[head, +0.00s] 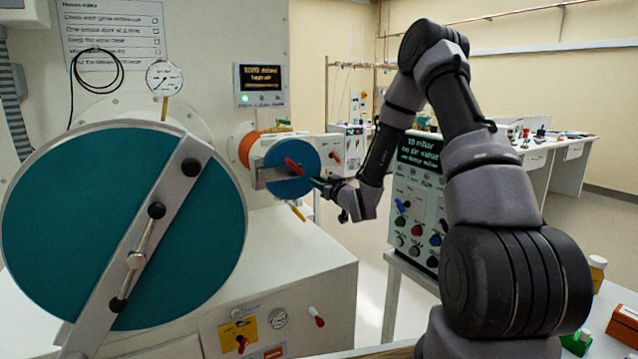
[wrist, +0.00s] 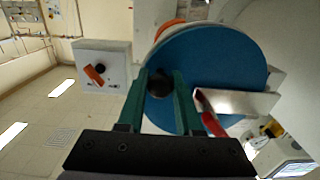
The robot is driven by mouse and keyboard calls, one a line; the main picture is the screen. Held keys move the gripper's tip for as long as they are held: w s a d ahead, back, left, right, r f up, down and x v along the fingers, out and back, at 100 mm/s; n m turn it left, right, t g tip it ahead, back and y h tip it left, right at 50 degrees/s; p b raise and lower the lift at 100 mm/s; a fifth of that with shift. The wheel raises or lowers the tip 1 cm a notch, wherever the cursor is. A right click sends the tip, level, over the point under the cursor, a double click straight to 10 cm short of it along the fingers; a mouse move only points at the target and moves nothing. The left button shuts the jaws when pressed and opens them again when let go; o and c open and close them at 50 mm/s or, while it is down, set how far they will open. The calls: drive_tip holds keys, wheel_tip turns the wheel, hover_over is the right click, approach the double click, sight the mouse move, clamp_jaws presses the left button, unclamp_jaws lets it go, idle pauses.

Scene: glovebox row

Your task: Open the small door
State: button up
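The small door is a round blue disc (head: 292,180) on the short port in the middle of the head view. It looks closed against the port. A bar with a red-handled lever (head: 294,165) crosses it. The door fills the middle of the wrist view (wrist: 232,65), with the metal bar (wrist: 240,102) and red handle (wrist: 208,115) at its lower right. My gripper (wrist: 161,82) points at the door, its green fingers apart on either side of a dark round knob (wrist: 160,86). I cannot tell whether they touch it. In the head view my gripper (head: 318,184) is at the door's right edge.
A large teal door (head: 70,220) with a diagonal clamp bar stands at the left. A white box with an orange-red knob (wrist: 95,74) is beside the small port. A control panel (head: 412,215) stands behind my arm.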

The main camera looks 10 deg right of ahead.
clamp_jaws()
idle(1.1)
